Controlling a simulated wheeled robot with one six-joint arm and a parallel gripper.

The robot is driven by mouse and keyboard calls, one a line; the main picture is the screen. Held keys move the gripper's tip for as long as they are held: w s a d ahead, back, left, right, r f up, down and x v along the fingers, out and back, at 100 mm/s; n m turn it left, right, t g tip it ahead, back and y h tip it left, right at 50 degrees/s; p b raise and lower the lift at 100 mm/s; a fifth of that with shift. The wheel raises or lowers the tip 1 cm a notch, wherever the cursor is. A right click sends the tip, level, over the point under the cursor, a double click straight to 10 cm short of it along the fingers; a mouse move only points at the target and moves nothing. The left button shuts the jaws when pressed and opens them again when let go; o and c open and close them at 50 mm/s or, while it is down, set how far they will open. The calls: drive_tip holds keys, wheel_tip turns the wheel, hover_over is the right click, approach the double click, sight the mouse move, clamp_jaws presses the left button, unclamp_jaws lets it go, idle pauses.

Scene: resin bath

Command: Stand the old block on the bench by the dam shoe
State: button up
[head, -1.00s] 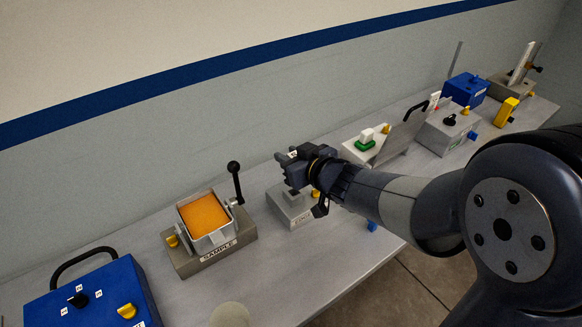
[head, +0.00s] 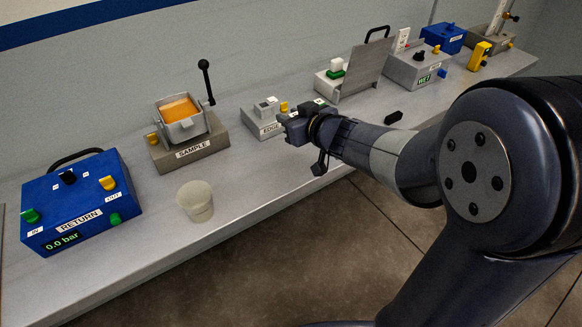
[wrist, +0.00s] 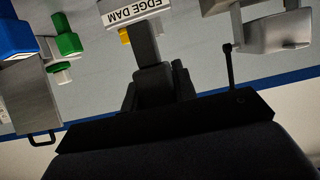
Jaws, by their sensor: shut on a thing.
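The dam shoe (head: 258,127) is a grey block labelled EDGE DAM, with a raised top, on the bench. Its label also shows upside down at the top of the wrist view (wrist: 139,10). My gripper (head: 288,130) is just to the right and front of the shoe in the head view. In the wrist view my gripper (wrist: 155,84) is shut on a dark grey block (wrist: 144,42), which sticks out toward the shoe. I take this as the old block. In the head view it is hidden by the gripper. I cannot tell whether it touches the bench.
A cup (head: 196,203) stands on the bench, left of the gripper. The SAMPLE stand (head: 190,150) with its orange-filled tray is beyond it. The bench (head: 235,185) is clear in front of the shoe.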

wheel_tip(320, 180, down, 8)
drive_tip(key=b, duration=0.3)
drive_tip(key=shift+f+b, duration=0.15)
drive_tip(key=shift+b, duration=0.25)
drive_tip(key=shift+f, duration=0.2)
drive_tip(key=o, duration=0.9)
drive_tip(key=shift+o, duration=0.2)
drive_tip(key=shift+r, duration=0.2)
drive_tip(key=shift+r, duration=0.15)
drive_tip(key=p+v, duration=0.3)
drive_tip(key=v, duration=0.8)
drive_tip(key=shift+s+d, duration=0.2)
drive_tip(key=shift+s, duration=0.15)
drive_tip(key=shift+p, duration=0.3)
